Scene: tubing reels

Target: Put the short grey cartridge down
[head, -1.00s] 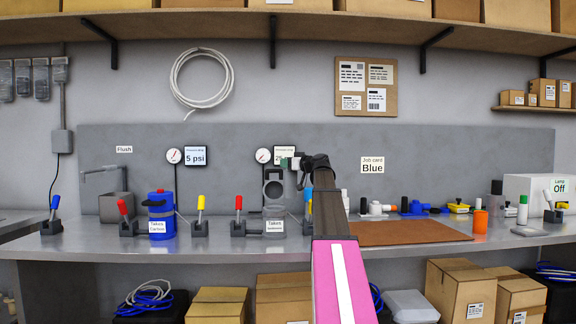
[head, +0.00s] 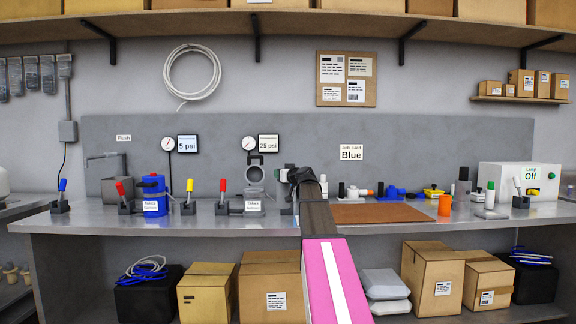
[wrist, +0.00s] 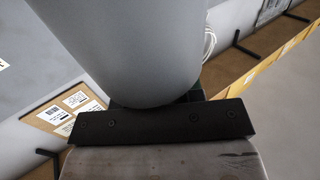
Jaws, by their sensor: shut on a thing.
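The short grey cartridge (wrist: 130,45) fills the upper middle of the wrist view as a smooth grey cylinder, close against the black jaw bar of my gripper (wrist: 165,118). My gripper is shut on it. In the head view my gripper (head: 292,178) is above the back of the bench, left of the brown mat, seen from behind my arm. The cartridge is mostly hidden there by the gripper and arm.
The grey bench (head: 90,222) carries a blue canister (head: 153,197), coloured levers and a grey holder (head: 254,178) left of my gripper. Right are a brown mat (head: 385,213), fittings behind it, an orange cup (head: 445,206) and a lamp box (head: 515,178). The mat looks bare.

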